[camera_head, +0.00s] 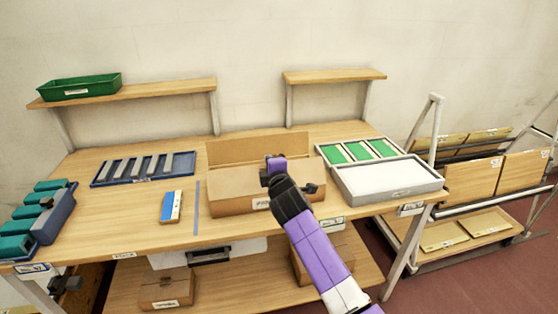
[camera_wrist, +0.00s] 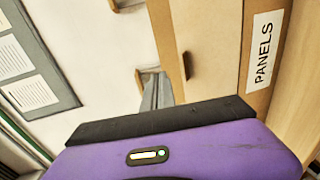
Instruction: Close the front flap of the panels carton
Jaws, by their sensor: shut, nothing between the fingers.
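The panels carton (camera_head: 228,207) stands on the wooden workbench, just left of my arm in the head view. Its back flap (camera_head: 240,148) stands up at the far side. A flat cardboard surface (camera_head: 232,184) lies about level across the top; my arm hides its right part. The carton also shows in the wrist view, with its PANELS label (camera_wrist: 263,50) near the right edge and a cardboard panel (camera_wrist: 208,45) beside it. My purple gripper (camera_head: 276,164) is shut and empty, over the carton's top. I cannot tell whether it touches the cardboard.
A grey tray (camera_head: 395,193) with a white sheet and a tray of green panels (camera_head: 357,151) stand close on the right. A blue-and-white block (camera_head: 171,206) and a blue rack of grey bars (camera_head: 184,168) are on the left. Two shelves (camera_head: 140,92) (camera_head: 335,75) overhang the back.

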